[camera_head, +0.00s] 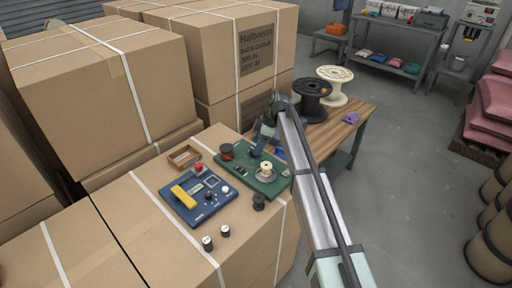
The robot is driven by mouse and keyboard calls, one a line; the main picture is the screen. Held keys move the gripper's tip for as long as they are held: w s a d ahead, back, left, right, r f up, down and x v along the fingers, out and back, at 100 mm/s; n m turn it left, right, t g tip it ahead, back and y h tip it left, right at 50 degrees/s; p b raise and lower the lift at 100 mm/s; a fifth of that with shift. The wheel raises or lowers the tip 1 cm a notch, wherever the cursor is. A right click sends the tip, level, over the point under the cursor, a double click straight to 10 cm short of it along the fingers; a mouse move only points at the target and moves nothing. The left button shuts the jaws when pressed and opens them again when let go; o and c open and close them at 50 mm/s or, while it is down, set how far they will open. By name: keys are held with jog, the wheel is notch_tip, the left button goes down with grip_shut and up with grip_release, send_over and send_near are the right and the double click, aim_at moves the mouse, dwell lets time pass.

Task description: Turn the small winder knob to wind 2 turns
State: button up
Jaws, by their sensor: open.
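A green board (269,187) lies on top of a strapped cardboard box. It carries a dark brown spool (227,150) at its far left, a cream spool (265,169) toward its right, and small dark parts (240,171) between them. I cannot tell which of these small parts is the winder knob. My gripper (257,151) is over the far part of the green board, between the two spools. It is open, and the frame shows nothing held in it. My arm comes in from the lower right and hides the board's far right edge.
A wooden tray (184,156) and loose small spools (259,201) are nearby. Tall boxes (95,80) stand behind. A wooden table (335,127) holds large reels.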

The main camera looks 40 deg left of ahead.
jog(key=shift+x, duration=1)
jog(key=shift+c, duration=0.2)
jog(key=c, duration=1)
jog(key=shift+s+d+m, duration=0.1)
jog(key=shift+m, duration=0.3)
